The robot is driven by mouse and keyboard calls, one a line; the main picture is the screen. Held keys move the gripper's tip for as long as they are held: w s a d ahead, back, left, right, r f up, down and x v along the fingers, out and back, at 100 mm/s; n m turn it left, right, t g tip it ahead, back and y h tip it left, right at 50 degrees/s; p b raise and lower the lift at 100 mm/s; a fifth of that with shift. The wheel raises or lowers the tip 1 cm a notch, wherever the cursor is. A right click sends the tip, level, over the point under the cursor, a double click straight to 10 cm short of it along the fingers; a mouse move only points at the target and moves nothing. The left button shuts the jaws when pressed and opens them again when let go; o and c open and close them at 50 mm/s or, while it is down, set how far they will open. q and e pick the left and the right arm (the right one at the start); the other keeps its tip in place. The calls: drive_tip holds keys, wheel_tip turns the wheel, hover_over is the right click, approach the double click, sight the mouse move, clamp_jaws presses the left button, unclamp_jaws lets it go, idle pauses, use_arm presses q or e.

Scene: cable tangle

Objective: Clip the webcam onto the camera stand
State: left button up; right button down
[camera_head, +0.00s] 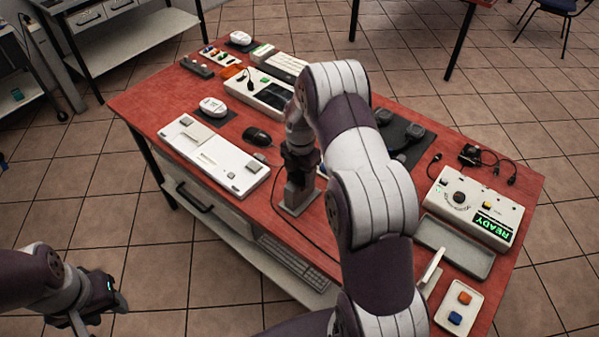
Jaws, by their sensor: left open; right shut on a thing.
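My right arm reaches up the middle of the view and bends down over the table. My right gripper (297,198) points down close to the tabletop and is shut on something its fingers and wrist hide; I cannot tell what. A thin dark cable (303,238) runs from beside it towards the table's near edge. My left gripper (95,318) is open and empty, low at the left, off the table. I cannot make out the webcam or the camera stand for certain. A small dark block with curled cables (469,154) lies at the right rear.
The red table (150,105) holds a white panel (214,158), a black mouse (257,136), a dark headset (404,134), a box reading READY (473,207), a grey tray (455,247) and a white tray with orange and blue blocks (459,307). My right arm hides the table's middle.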

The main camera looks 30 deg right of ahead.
drive_tip(key=shift+a+r, duration=0.1)
drive_tip(key=shift+r, duration=0.05)
drive_tip(key=shift+w+f, duration=0.1)
drive_tip(key=shift+f, duration=0.3)
idle(0.5)
drive_tip(key=shift+c, duration=1.2)
unclamp_jaws()
